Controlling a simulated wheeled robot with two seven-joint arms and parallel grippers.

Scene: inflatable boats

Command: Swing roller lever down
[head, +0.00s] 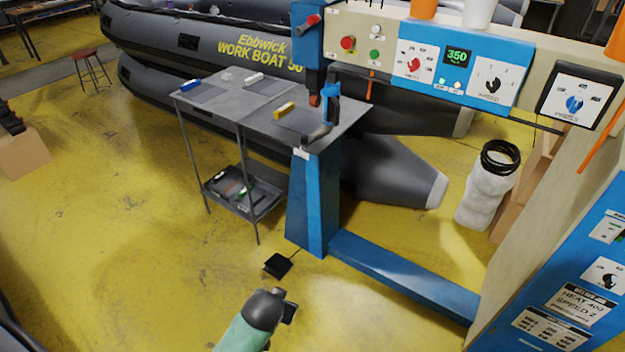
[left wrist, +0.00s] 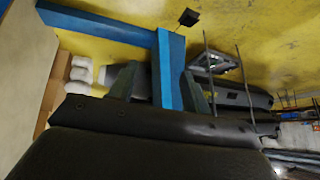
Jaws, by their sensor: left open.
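The blue welding machine stands on a blue post (head: 315,205). Its blue head (head: 308,45) carries a red-tipped lever (head: 308,23) near the top. A red roller part (head: 315,100) hangs below the head, beside an upright blue lever-like part (head: 331,100) above a dark arm end. I cannot tell which part is the roller lever. My left gripper (head: 288,312) is at the bottom of the head view, low in front of the post and well apart from these parts. Its fingers are hard to make out and nothing shows in it. The post also shows in the left wrist view (left wrist: 168,70). My right gripper is out of view.
A grey table (head: 225,98) holds small items left of the post. A black foot pedal (head: 278,265) lies on the floor. A control panel (head: 465,60) spans the upper right. A grey inflatable boat (head: 200,45) lies behind.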

